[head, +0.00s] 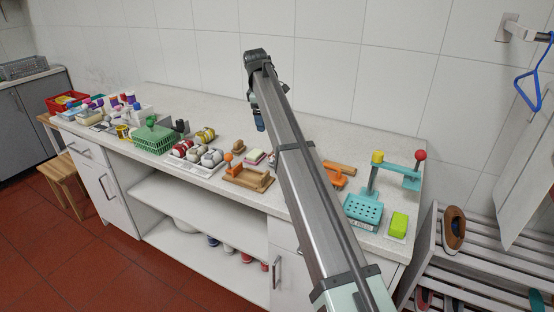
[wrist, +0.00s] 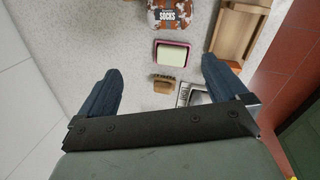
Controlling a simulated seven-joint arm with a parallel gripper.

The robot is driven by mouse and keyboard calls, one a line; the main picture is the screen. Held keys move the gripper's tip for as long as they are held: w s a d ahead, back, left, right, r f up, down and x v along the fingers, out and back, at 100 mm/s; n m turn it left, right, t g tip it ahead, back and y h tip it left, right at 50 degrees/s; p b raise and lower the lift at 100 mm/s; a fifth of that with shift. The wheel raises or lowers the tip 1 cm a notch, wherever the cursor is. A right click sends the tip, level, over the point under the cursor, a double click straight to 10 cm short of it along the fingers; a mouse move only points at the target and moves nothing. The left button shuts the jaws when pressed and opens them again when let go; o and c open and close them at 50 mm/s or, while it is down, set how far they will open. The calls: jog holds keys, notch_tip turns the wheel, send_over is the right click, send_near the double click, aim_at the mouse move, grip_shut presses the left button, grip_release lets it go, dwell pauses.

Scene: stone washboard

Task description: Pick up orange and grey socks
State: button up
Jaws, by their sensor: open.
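The socks (wrist: 172,16) show at the top edge of the wrist view as an orange-brown and grey bundle with a dark band lettered "SOCKS". They lie on the speckled counter and are partly cut off by the frame. My gripper (wrist: 161,66) is open, with its two dark blue fingers spread apart and nothing held between them. The socks are beyond the fingertips, apart from them. In the head view my gripper (head: 260,121) hangs above the counter, with its fingers hard to separate. I cannot clearly make out the socks there; my arm covers part of the counter.
A pink-rimmed soap dish (wrist: 172,55) and a small brown brush (wrist: 163,84) lie near the socks. A wooden washboard (head: 248,178) is close by.

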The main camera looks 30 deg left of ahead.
jog(key=d+f, duration=0.1)
jog(key=f, duration=0.2)
jog(key=w+d+f+m+g, duration=0.1)
jog(key=d+f, duration=0.1)
jog(key=f, duration=0.2)
jog(key=w+d+f+g, duration=0.1)
jog(key=f, duration=0.2)
jog(key=shift+d+f+m, duration=0.2)
jog(key=shift+f+m, duration=0.05)
jog(key=shift+m, duration=0.15)
jog(key=shift+a+f, duration=0.15)
jog(key=shift+f, duration=1.35)
jog(key=shift+a+f, duration=0.1)
jog(key=shift+f, duration=1.4)
jog(key=c, duration=0.9)
jog(key=shift+o, duration=0.2)
jog(key=shift+r, duration=0.1)
